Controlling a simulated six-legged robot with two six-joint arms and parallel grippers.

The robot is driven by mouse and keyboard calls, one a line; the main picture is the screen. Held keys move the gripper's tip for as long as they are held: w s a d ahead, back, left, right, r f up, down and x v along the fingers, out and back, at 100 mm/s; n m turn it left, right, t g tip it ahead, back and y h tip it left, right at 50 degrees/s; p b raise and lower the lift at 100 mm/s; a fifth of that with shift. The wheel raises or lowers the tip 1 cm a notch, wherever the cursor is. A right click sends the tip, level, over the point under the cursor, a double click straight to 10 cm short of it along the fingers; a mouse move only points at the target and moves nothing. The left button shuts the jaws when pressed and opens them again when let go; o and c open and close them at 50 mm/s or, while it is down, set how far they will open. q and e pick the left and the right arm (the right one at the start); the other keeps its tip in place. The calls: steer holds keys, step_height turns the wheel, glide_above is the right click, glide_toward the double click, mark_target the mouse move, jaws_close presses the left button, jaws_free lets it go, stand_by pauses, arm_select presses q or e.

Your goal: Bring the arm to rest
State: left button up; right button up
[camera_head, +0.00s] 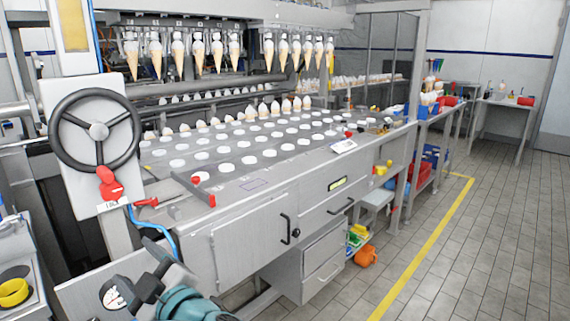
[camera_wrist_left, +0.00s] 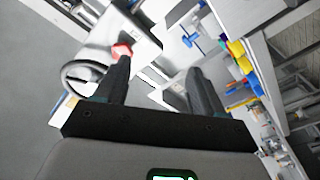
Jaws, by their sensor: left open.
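My left gripper (camera_head: 142,268) is low at the left in the head view, with its dark fingers in front of the machine's lower left front. Its teal arm comes in from the bottom edge. In the left wrist view the two dark fingers of this gripper (camera_wrist_left: 158,72) stand well apart, with nothing held between them. The view there is tilted, and a red knob (camera_wrist_left: 122,51) shows just past the tip of the left finger. My right gripper shows in neither view.
The steel machine (camera_head: 255,240) fills the left and middle, with a black handwheel (camera_head: 97,130), a red knob (camera_head: 108,182) and hanging cones (camera_head: 197,52). A round gauge (camera_head: 113,293) is beside the gripper. An orange container (camera_head: 365,256) is on the tiled floor, which is open at right.

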arm_select(q)
steer(key=w+a+f+m+h, duration=0.1)
steer(key=f+m+h, duration=0.15)
steer(key=f, duration=0.55)
steer(key=w+a+f+m+t+h, duration=0.1)
steer(key=w+f+m, duration=0.15)
steer(key=f, duration=0.45)
steer(key=w+a+f+m+h, duration=0.1)
steer(key=f+m+h, duration=0.15)
steer(key=f, duration=0.55)
steer(key=s+d+f+m+g+h, duration=0.2)
steer(key=s+d+f+h, duration=0.1)
steer(key=f, duration=0.6)
steer(key=s+d+f+m+g+h, duration=0.1)
steer(key=s+d+f+m+h, duration=0.25)
steer(key=f, duration=0.55)
steer(key=s+d+f+m+g+h, duration=0.2)
steer(key=s+d+f+g+h, duration=0.2)
steer(key=s+d, duration=0.3)
steer(key=s+d+f+m+g+h, duration=0.1)
steer(key=s+d+f+g+h, duration=0.25)
steer(key=s, duration=0.65)
step_height(320, 180, up, 14)
steer(key=s+d+p, duration=0.1)
steer(key=p, duration=1.3)
steer(key=shift+d+r+g, duration=0.15)
steer(key=shift+r+g, duration=0.05)
steer(key=shift+g, duration=0.15)
steer(key=shift+f, duration=0.1)
